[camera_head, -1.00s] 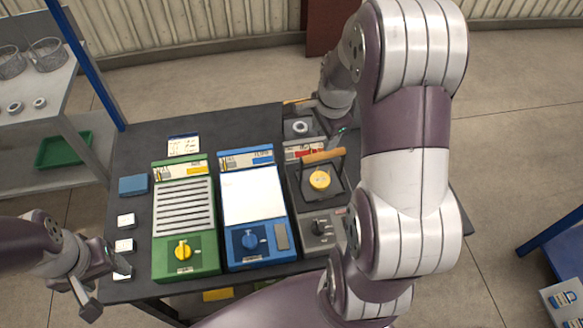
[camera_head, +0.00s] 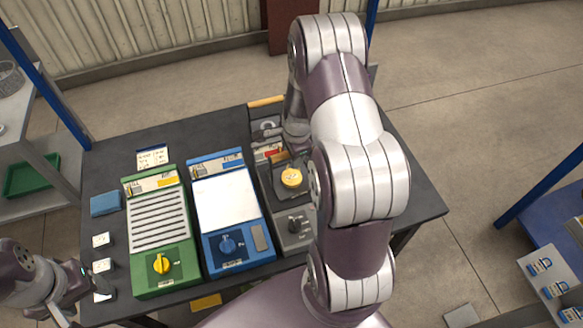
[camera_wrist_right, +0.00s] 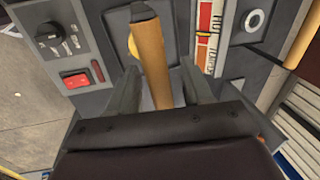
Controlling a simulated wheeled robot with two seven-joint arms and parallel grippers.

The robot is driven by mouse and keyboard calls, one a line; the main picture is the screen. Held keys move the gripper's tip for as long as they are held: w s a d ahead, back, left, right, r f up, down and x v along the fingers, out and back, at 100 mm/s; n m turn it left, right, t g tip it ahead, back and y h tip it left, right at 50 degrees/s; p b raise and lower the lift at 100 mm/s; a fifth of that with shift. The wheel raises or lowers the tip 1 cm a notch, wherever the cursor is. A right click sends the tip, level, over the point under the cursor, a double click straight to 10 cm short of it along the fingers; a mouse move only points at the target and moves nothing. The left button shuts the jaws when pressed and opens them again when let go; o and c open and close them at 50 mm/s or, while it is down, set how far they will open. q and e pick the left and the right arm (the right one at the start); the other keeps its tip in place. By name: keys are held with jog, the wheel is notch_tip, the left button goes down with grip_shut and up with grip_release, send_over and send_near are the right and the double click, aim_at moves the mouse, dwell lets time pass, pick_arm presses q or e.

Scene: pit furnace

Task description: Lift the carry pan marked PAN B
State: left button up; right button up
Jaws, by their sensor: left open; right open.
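A dark pan with a wooden bar handle sits on the grey unit (camera_head: 294,225), with a yellow disc (camera_head: 291,177) in it. In the right wrist view its wooden handle (camera_wrist_right: 152,62) runs between the two fingers of my right gripper (camera_wrist_right: 159,70), which is open around it. I cannot tell whether the fingers touch it. A second wooden handle (camera_head: 266,101) shows at the back, and at the right of the right wrist view (camera_wrist_right: 303,36). No PAN B marking is legible. My left gripper (camera_head: 82,298) is open and empty at the table's front left.
A blue-framed unit (camera_head: 228,244) and a green slatted unit (camera_head: 160,262) stand left of the grey unit on the dark table (camera_head: 413,190). A blue block (camera_head: 105,203), small white blocks and a card (camera_head: 152,158) lie at the left. The table's right part looks clear.

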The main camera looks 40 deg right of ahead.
jog(key=shift+r, duration=0.1)
grip_shut()
jog(key=shift+r, duration=0.1)
